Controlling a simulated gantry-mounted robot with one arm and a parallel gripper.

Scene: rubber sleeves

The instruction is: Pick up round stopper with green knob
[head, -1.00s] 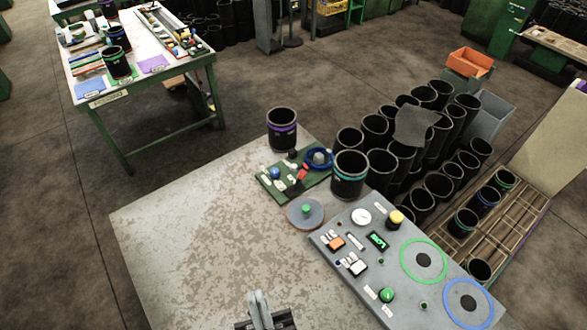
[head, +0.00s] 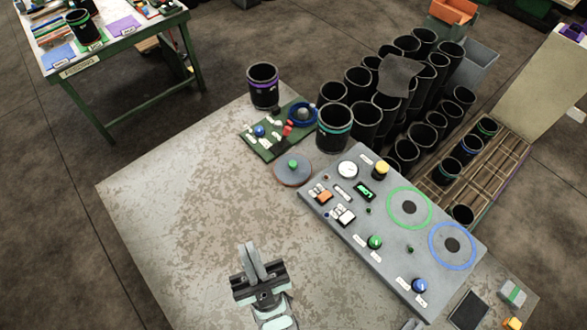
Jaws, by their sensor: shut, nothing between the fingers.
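The round stopper (head: 282,175) is a flat grey disc with a reddish-brown rim in the head view. Its small green knob (head: 293,163) stands up at the middle. It lies on the worn grey table (head: 190,210), left of the grey control panel. My gripper (head: 252,252) is at the lower middle of the view, its two pale fingers together and nothing between them. It is below and left of the stopper in the picture, clearly apart from it.
The control panel (head: 335,217) has another green knob (head: 375,242). A teal-banded sleeve (head: 334,140), a purple-banded sleeve (head: 263,88) and a green board (head: 255,147) stand or lie behind the stopper. The table's left side is clear.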

